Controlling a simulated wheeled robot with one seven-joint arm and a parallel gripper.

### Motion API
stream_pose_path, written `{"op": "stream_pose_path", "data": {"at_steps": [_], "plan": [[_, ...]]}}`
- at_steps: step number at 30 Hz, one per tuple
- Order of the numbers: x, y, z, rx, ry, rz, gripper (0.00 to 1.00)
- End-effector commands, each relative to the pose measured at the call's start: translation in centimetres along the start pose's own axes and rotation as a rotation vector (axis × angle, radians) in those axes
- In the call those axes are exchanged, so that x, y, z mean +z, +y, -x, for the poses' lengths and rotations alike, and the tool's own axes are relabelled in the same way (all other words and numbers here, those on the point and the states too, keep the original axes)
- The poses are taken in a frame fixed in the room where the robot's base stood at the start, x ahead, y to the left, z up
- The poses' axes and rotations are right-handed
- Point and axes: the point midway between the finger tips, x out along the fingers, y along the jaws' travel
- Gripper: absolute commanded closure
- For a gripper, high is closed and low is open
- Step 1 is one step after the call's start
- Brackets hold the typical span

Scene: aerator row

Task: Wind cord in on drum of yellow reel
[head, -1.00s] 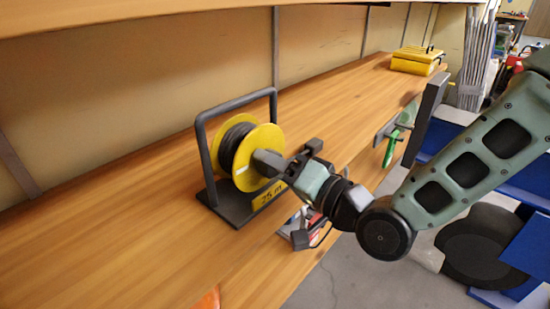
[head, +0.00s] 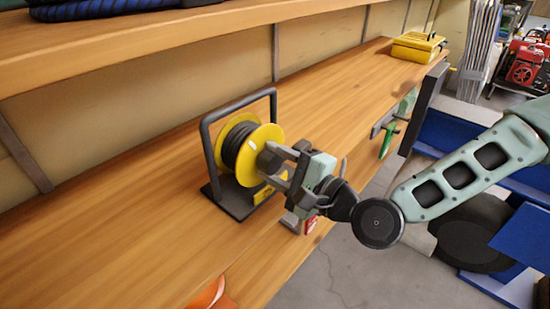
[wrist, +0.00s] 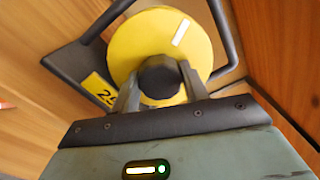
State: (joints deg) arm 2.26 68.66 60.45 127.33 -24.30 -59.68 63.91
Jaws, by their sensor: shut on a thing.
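The yellow reel (head: 266,135) stands upright in a dark frame (head: 205,150) on the wooden bench, with black cord (head: 231,148) wound on its drum. My gripper (head: 274,162) is at the reel's near face. In the wrist view, its two fingers are closed on a dark round knob (wrist: 160,78) low on the yellow flange (wrist: 138,45). A white mark (wrist: 181,33) shows above and right of the knob. My gripper hides part of the flange and the frame's yellow label in the head view. The cord's loose end is not clearly seen.
The wooden bench (head: 120,210) is clear left of the reel. A shelf (head: 150,45) runs above it. A yellow case (head: 415,47) sits at the far end. Green-handled tools (head: 388,138) hang at the bench's front edge. An orange thing (head: 208,295) shows at the bottom.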

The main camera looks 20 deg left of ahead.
Motion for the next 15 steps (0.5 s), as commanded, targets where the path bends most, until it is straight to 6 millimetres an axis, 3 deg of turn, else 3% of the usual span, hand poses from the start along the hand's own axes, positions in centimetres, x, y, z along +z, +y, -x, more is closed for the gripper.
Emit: {"op": "stream_pose_path", "data": {"at_steps": [15], "plan": [[-0.14,-0.04,0.03,-0.001,0.003,-0.41,0.78]]}}
